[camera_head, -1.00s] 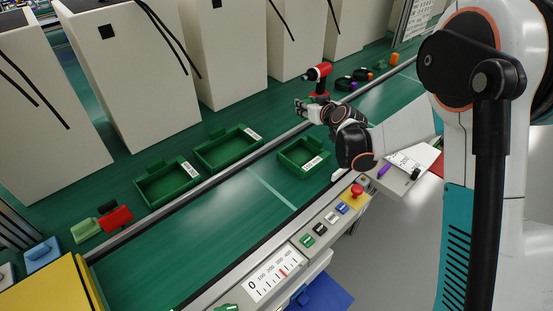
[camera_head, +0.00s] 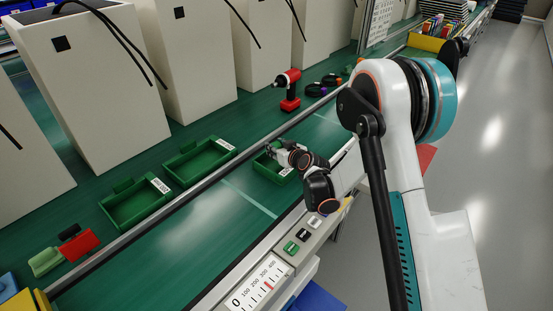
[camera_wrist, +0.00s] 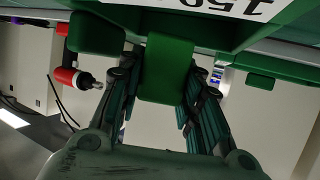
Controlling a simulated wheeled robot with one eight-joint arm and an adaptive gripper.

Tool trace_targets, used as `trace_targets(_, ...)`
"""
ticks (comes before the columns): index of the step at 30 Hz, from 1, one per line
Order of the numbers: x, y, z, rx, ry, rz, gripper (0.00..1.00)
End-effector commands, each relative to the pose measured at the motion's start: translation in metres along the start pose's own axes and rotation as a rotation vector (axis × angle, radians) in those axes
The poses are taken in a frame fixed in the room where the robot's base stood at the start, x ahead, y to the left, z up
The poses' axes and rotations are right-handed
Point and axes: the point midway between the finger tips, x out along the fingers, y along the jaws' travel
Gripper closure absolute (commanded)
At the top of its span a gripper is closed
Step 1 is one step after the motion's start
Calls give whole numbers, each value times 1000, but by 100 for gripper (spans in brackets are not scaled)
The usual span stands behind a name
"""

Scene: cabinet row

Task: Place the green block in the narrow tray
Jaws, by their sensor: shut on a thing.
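My gripper (camera_head: 275,148) is just above the nearest, smallest-looking green tray (camera_head: 268,173) on the front strip of the bench. In the wrist view my gripper (camera_wrist: 166,85) has its dark fingers on both sides of a green block (camera_wrist: 166,60) and is shut on it. The tray's wall and white label cross the top of the wrist view. In the head view the block is hard to tell from the gripper and tray. I cannot tell whether the block touches the tray.
Two more green trays, a left one (camera_head: 150,208) and a middle one (camera_head: 212,168), lie behind the metal rail. A red block (camera_head: 77,246) and a light green piece (camera_head: 45,261) lie at left. Pale cabinets line the back.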

Motion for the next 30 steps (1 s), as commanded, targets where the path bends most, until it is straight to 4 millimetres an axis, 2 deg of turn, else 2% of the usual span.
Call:
trace_targets(8,15,0,35,0,0,0,93)
trace_targets(20,16,0,38,0,0,0,93)
trace_targets(21,16,0,38,0,0,0,58)
trace_targets(22,16,0,38,0,0,0,52)
trace_targets(23,16,0,38,0,0,0,47)
trace_targets(30,16,0,38,0,0,0,47)
